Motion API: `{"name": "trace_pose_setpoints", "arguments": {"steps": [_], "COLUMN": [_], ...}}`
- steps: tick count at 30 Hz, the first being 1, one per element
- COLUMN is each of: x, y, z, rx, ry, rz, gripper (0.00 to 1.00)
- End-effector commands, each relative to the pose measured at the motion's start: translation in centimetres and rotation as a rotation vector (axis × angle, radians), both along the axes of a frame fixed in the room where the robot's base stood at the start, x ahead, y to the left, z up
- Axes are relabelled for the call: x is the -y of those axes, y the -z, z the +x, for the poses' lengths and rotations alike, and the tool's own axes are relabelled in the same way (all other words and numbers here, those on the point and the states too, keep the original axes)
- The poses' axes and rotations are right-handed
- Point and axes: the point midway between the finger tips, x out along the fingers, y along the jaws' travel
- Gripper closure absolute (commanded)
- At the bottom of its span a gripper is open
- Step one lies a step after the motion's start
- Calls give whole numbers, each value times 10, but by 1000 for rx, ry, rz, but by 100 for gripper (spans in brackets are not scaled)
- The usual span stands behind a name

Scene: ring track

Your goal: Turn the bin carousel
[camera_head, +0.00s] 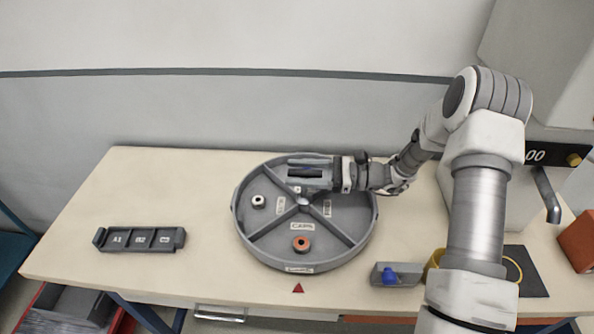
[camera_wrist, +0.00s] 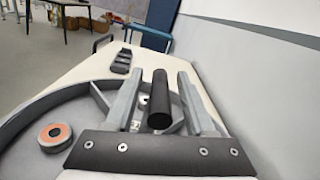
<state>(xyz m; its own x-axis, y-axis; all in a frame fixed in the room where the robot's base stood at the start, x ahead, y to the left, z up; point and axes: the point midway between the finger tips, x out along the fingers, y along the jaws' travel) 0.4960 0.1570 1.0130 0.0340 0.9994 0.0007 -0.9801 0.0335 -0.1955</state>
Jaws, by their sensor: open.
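The bin carousel (camera_head: 262,256) is a round grey tray on the table, split into compartments by crossing walls. A label reading CAPS (camera_head: 302,226) faces the front. An orange ring-shaped part (camera_head: 301,243) lies in the front compartment and a pale nut-like part (camera_head: 258,201) in the left one. My gripper (camera_head: 292,173) is over the carousel's back part, pointing left. In the wrist view its open fingers (camera_wrist: 160,74) stand on either side of a black round bar (camera_wrist: 159,106), with gaps visible. I cannot tell whether they touch it. The gripper hides the back compartment.
A red triangle (camera_head: 298,288) marks the table in front of the carousel. A dark tray (camera_head: 139,239) labelled A1, B2, C3 lies left. A machine stands right. The table between tray and carousel is clear.

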Motion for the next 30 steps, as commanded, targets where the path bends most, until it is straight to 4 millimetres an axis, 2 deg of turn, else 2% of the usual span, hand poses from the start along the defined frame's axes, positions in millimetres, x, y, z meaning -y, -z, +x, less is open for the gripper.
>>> {"name": "trace_pose_setpoints", "arguments": {"steps": [10, 11, 18, 20, 30], "x": [-5, -5, -4, -4, -4], "y": [0, 0, 0, 0, 0], "z": [0, 0, 0, 0, 1], "rx": [-1, -1, 0, 0, 2], "ry": [0, 0, 1, 1, 3], "rz": [-1, -1, -1, -1, 0], "gripper": [45, 49, 92, 100, 100]}}
